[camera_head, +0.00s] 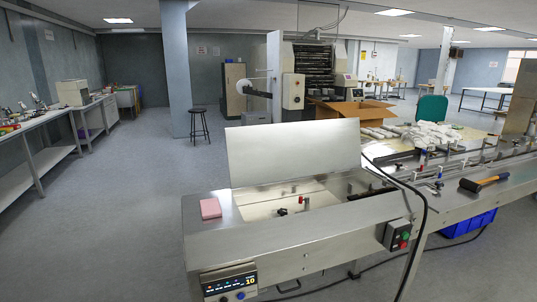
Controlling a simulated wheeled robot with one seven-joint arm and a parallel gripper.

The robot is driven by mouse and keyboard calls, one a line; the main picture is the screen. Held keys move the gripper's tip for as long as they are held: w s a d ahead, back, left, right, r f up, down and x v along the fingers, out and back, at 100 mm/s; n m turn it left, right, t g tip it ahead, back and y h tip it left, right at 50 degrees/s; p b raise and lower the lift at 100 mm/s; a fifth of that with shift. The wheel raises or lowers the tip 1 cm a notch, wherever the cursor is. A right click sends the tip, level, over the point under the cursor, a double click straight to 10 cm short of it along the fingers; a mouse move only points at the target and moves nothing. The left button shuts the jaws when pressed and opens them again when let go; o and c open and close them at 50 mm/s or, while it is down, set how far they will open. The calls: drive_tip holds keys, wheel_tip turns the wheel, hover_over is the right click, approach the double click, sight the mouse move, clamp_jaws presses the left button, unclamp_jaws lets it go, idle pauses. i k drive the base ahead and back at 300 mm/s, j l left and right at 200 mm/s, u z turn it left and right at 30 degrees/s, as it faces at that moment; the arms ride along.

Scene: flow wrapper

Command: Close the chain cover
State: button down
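The chain cover appears to be the flat pale metal panel (293,152) standing upright, in the open position, along the far edge of the machine's opening. The flow wrapper (290,240) is a steel machine in the middle foreground. Its open bay (285,203) shows below the panel, with small red and black parts inside. My gripper is not in view.
A pink block (210,208) sits on the machine's left top. A control panel (229,281) and a red-green button box (398,235) are on its front. A black cable hangs at the right. A hammer (484,183) lies on the conveyor. Floor to the left is clear.

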sight(271, 153)
drive_tip(key=u, duration=1.15)
drive_tip(key=i+u, duration=0.1)
drive_tip(key=i, duration=3.65)
drive_tip(key=i+z, duration=0.15)
drive_tip(key=i, duration=0.35)
drive_tip(key=i+j+z, duration=0.1)
drive_tip(key=i, duration=0.45)
drive_tip(key=i+j+z, duration=0.15)
drive_tip(key=i, duration=0.35)
drive_tip(key=j+z, duration=0.1)
drive_tip(key=z, duration=3.15)
